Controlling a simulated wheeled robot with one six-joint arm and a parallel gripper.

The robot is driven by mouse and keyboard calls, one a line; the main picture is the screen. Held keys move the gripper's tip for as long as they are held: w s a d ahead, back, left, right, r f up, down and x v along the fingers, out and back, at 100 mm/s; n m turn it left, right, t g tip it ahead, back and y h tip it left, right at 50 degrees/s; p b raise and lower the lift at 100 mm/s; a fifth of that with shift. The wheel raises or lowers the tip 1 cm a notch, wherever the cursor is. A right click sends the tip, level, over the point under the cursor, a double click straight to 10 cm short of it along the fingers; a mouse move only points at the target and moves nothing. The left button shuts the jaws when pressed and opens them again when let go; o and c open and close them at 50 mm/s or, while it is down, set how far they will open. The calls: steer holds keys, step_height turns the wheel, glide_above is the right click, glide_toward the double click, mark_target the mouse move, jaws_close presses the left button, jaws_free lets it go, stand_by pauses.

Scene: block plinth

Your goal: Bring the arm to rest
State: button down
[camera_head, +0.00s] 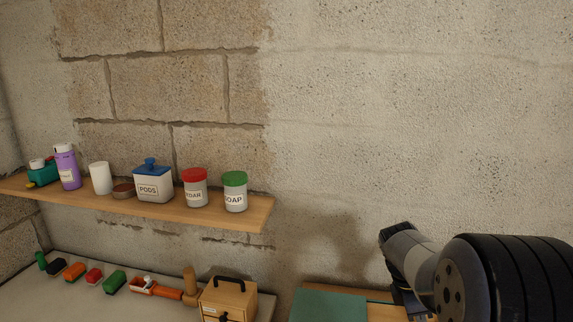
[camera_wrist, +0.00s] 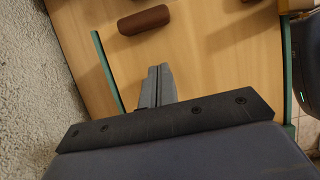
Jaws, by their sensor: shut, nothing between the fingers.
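My gripper (camera_wrist: 160,72) shows in the wrist view with its two grey fingers pressed together and nothing between them. It is over a wooden surface (camera_wrist: 180,55) with green strips along its edges. In the head view my arm comes in at the lower right, in front of the bare wall. The fingertips are hard to make out there, low beside the arm.
A brown rounded block (camera_wrist: 145,20) lies on the wooden surface beyond the fingers. A wooden shelf (camera_head: 240,216) holds bottles and jars at left. Below are a drawer box (camera_head: 228,296), several coloured items and a green panel (camera_head: 328,306).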

mark_target(355, 320)
steer(key=s+v, duration=0.1)
steer(key=v, duration=0.8)
steer(key=x, duration=0.5)
steer(key=w+x, duration=0.1)
steer(key=x, duration=0.2)
steer(key=shift+f, duration=0.15)
steer(key=d, duration=0.1)
steer(key=d+b, duration=0.1)
steer(key=d, duration=0.1)
steer(key=s+d+f, duration=0.1)
steer(key=shift+d, duration=0.25)
steer(key=w+a+b, duration=0.1)
steer(key=a, duration=0.5)
steer(key=w+a+b, duration=0.1)
steer(key=a+b, duration=0.1)
steer(key=a, duration=0.4)
steer(key=w+a+b, duration=0.2)
steer(key=a, duration=0.5)
steer(key=v, duration=1)
steer(key=shift+w+a+p, duration=0.2)
steer(key=shift+a+p, duration=0.25)
steer(key=shift+a, duration=0.1)
steer(key=shift+r, duration=0.15)
